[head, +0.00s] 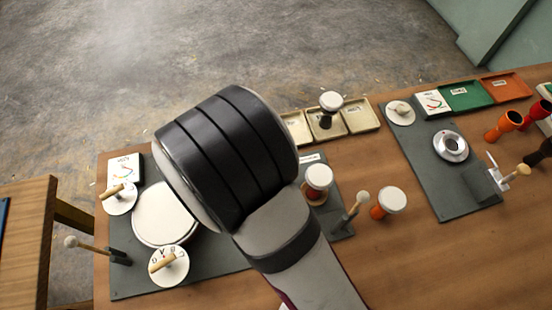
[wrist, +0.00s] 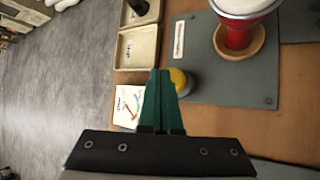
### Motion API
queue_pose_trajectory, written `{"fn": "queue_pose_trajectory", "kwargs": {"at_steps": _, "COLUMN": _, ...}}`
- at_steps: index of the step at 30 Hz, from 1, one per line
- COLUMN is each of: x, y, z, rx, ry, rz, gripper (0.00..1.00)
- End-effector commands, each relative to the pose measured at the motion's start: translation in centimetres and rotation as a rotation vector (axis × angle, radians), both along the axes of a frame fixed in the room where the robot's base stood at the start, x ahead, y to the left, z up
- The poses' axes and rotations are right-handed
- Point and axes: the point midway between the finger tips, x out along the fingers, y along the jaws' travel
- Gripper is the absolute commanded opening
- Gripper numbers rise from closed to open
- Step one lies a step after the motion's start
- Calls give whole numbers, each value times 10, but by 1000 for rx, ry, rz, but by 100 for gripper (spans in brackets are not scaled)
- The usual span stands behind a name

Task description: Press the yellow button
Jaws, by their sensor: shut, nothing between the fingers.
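The yellow button (wrist: 179,78) shows in the wrist view as a small yellow dome on a dark round base. It is just right of the fingertips, and the fingers hide part of it. My gripper (wrist: 160,73) is shut and empty, its two green fingers together. I cannot tell whether the fingertips touch the button. In the head view my arm covers the middle, and neither the button nor the gripper shows.
In the wrist view a red goblet drum (wrist: 238,38) stands on a grey mat, a white card (wrist: 127,104) lies left of the fingers, and a cream tray (wrist: 137,46) lies beyond.

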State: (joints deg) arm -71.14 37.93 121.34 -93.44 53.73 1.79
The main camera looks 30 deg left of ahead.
Motion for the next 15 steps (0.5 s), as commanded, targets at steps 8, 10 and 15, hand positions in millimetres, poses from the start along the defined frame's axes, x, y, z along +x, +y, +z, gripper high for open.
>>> {"fn": "queue_pose_trajectory", "kwargs": {"at_steps": 8, "x": 0, "y": 0, "z": 4, "rx": 0, "ry": 1, "rz": -1, "gripper": 0}}
{"fn": "queue_pose_trajectory", "kwargs": {"at_steps": 10, "x": 0, "y": 0, "z": 4, "rx": 0, "ry": 1, "rz": -1, "gripper": 0}}
{"fn": "queue_pose_trajectory", "kwargs": {"at_steps": 15, "x": 0, "y": 0, "z": 13, "rx": 2, "ry": -2, "rz": 0, "gripper": 0}}
